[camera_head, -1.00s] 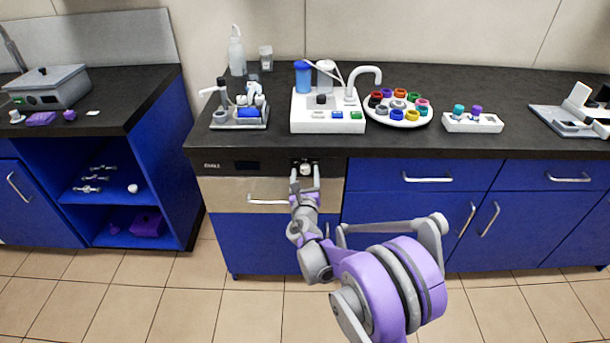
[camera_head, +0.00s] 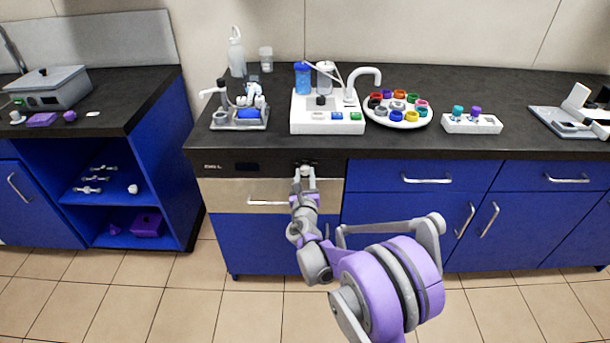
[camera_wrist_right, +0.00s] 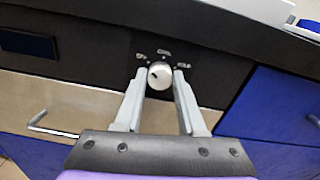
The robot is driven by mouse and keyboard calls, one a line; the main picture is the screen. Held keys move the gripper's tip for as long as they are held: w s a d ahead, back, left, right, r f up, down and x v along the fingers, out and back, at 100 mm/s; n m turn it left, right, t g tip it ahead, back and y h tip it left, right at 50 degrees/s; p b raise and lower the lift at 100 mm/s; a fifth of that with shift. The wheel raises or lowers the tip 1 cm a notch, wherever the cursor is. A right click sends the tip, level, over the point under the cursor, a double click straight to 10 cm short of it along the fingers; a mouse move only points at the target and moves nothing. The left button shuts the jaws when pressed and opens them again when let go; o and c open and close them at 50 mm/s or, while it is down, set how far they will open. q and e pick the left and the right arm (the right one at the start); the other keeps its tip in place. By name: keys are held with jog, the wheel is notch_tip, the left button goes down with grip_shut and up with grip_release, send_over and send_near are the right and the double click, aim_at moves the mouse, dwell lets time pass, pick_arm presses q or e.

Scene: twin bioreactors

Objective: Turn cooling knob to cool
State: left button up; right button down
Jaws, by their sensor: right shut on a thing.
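The cooling knob (camera_wrist_right: 160,74) is a small round silver knob on the dark front panel (camera_wrist_right: 100,55), with small white labels to its left, above it and to its right. In the head view the knob (camera_head: 307,167) sits under the front edge of the worktop. My right gripper (camera_wrist_right: 159,86) has its two grey fingers on either side of the knob and is shut on it. In the head view my right gripper (camera_head: 304,174) partly covers the knob. The knob's exact pointing direction is too small to tell. My left gripper is not in view.
A steel drawer front with a handle (camera_head: 268,202) lies just below the panel. A white device (camera_head: 300,115) and a round tray of coloured pieces (camera_head: 381,119) stand on the worktop above. A small dark display (camera_head: 246,167) is left of the knob.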

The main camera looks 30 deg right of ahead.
jog(key=m+p, duration=0.2)
jog(key=m, duration=0.3)
jog(key=shift+m, duration=0.3)
jog(key=m+p, duration=0.2)
jog(key=m, duration=0.3)
jog(key=shift+f+m+p, duration=0.1)
jog(key=shift+m+p, duration=0.2)
jog(key=c, duration=0.5)
grip_release()
jog(key=v, duration=1.1)
jog(key=shift+d, duration=0.2)
